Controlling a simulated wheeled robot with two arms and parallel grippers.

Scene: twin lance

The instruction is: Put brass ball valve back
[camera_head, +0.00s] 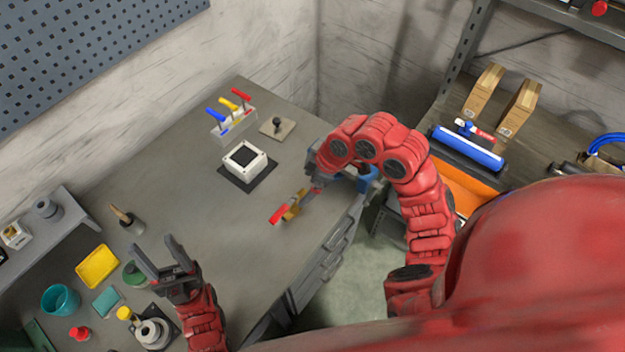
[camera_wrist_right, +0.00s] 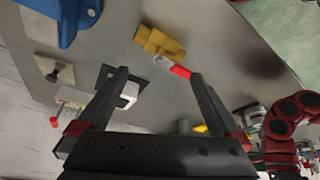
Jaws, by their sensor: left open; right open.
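The brass ball valve (camera_head: 293,209) lies on the grey workbench near its right edge, with its red handle pointing left and toward me. In the right wrist view its brass body (camera_wrist_right: 158,42) lies beyond my fingertips, with the red handle between the fingers' far ends. My right gripper (camera_wrist_right: 160,75) is open and empty, apart from the valve as far as I can tell; in the head view the wrist mostly hides it. My left gripper (camera_head: 152,246) is open and empty over the near left of the bench.
A white box (camera_head: 245,160) on a dark mat and a rack (camera_head: 232,127) with coloured handles stand behind the valve. A blue object (camera_head: 367,179) is at the bench's right edge. Cups, a yellow tray (camera_head: 97,266) and small parts crowd the near left. The bench middle is clear.

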